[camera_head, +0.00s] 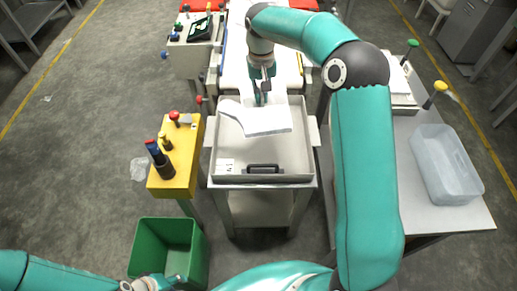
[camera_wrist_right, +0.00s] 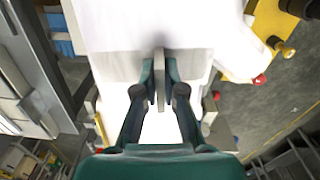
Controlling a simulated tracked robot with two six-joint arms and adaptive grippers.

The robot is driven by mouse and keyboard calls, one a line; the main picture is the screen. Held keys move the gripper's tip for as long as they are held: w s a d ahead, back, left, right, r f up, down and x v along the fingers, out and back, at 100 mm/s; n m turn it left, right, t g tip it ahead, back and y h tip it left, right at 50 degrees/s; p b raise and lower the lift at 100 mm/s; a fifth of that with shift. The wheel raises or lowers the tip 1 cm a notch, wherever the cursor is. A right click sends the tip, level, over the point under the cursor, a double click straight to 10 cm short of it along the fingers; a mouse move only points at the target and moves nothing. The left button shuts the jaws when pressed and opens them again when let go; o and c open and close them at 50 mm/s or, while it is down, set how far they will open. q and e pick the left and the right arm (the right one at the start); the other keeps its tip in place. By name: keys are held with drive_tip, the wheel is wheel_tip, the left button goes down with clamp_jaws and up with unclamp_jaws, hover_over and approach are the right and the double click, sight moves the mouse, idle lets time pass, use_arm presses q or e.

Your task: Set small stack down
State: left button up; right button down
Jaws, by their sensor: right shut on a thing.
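A small white stack (camera_head: 258,121) with an angled outline is in the middle of the head view, over the grey metal tray (camera_head: 217,160). My right gripper (camera_head: 261,98) is shut on its far edge. In the right wrist view, the fingers (camera_wrist_right: 160,88) close around a thin grey-white edge, and the white stack (camera_wrist_right: 120,25) fills the upper middle. I cannot tell whether the stack touches the tray floor. My left gripper (camera_head: 165,282) is at the bottom left edge of the head view, over the green bin; its finger opening is unclear.
A yellow control stand (camera_head: 178,182) is left of the tray, with a green bin (camera_head: 145,235) below. A clear plastic tub (camera_head: 447,165) sits on the grey table at right. A black handle (camera_head: 263,167) is at the tray's near side. The tray's near part is mostly bare.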

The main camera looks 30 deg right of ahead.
sight(274, 94)
drive_tip(key=shift+m, duration=0.8)
drive_tip(key=d, duration=0.1)
drive_tip(key=d+b, duration=0.1)
drive_tip(key=d, duration=0.1)
drive_tip(key=d+f+b, duration=0.1)
drive_tip(key=d, duration=0.1)
drive_tip(key=shift+w+f, duration=0.1)
drive_tip(key=shift+w, duration=0.3)
drive_tip(key=shift+f, duration=0.35)
wheel_tip(274, 94, down, 14)
drive_tip(key=shift+f, duration=0.2)
wheel_tip(274, 94, down, 4)
drive_tip(key=shift+d+f, duration=0.1)
drive_tip(key=shift+f, duration=0.05)
use_arm(q)
wheel_tip(274, 94, down, 3)
drive_tip(key=shift+f, duration=0.2)
use_arm(e)
drive_tip(key=c, duration=1.3)
unclamp_jaws()
use_arm(q)
drive_tip(key=shift+f, duration=0.1)
use_arm(e)
drive_tip(key=shift+o, duration=0.2)
